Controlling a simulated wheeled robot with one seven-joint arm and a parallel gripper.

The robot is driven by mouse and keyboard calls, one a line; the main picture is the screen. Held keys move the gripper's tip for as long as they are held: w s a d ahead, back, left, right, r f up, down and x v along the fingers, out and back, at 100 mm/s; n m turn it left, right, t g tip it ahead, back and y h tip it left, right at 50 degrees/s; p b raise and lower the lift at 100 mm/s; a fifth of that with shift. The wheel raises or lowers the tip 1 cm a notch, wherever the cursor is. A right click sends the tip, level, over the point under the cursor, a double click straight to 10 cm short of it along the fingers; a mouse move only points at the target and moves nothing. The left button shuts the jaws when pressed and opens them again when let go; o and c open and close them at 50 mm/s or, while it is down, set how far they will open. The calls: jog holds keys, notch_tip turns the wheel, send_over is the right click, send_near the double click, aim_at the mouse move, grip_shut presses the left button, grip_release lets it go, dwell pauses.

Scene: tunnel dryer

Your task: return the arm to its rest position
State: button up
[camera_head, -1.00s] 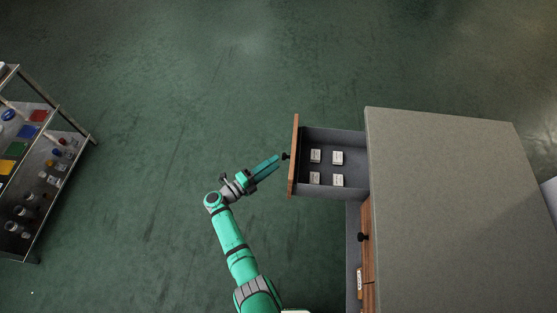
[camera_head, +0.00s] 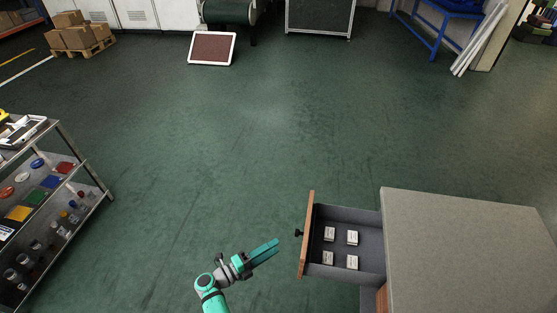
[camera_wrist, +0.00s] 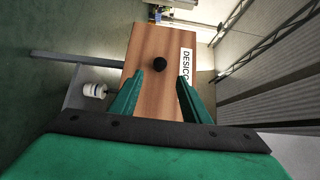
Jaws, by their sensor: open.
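My arm is green and grey, low in the head view, and its gripper (camera_head: 268,250) points up and right toward the open drawer. In the wrist view my gripper (camera_wrist: 160,88) shows two green fingers standing apart with nothing between them. Beyond the fingers is the wooden front (camera_wrist: 150,45) of a drawer with a round black knob (camera_wrist: 159,66) and a white label (camera_wrist: 187,62). The knob does not touch the fingers in the head view; a gap of floor lies between them.
An open grey drawer (camera_head: 345,215) with several small white boxes juts left from a grey-topped cabinet (camera_head: 465,250). A metal shelf rack (camera_head: 60,128) with bottles and coloured items stands at left. Cartons (camera_head: 78,38) and a tilted framed panel (camera_head: 212,48) are far back. The middle floor is clear.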

aim_at(300, 233)
jog(key=x, duration=1)
jog(key=shift+d, duration=0.25)
jog(key=shift+d, duration=0.1)
